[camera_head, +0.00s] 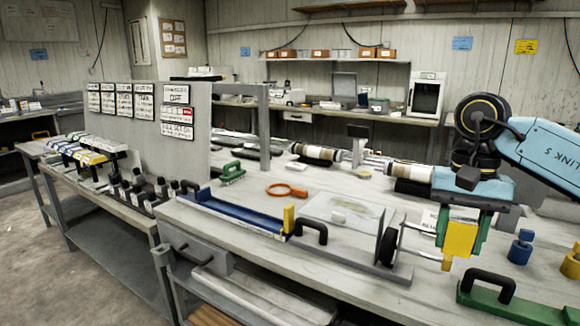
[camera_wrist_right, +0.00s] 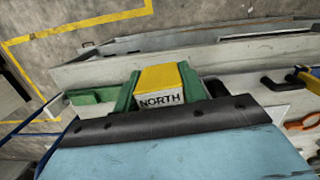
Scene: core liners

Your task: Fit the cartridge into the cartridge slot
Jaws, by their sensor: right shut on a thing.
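My right gripper (camera_head: 462,232) has green fingers and hangs above the right part of the bench. It is shut on a yellow block, which I take to be the cartridge (camera_head: 459,241). In the right wrist view the cartridge (camera_wrist_right: 160,80) has a yellow top and a white face reading "NORTH", between the green fingers (camera_wrist_right: 158,88). The cartridge seems clear of the bench top, but its lower end is hard to make out. I cannot tell which fixture holds the cartridge slot. My left gripper is not in view.
A blue trough (camera_head: 235,212) with a yellow end block (camera_head: 289,219) lies left of a clear plate (camera_head: 342,211) and an upright disc (camera_head: 388,245). A green, black-handled block (camera_head: 525,308) and a blue knob (camera_head: 521,247) are near the gripper. An orange ring tool (camera_head: 286,190) lies farther back.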

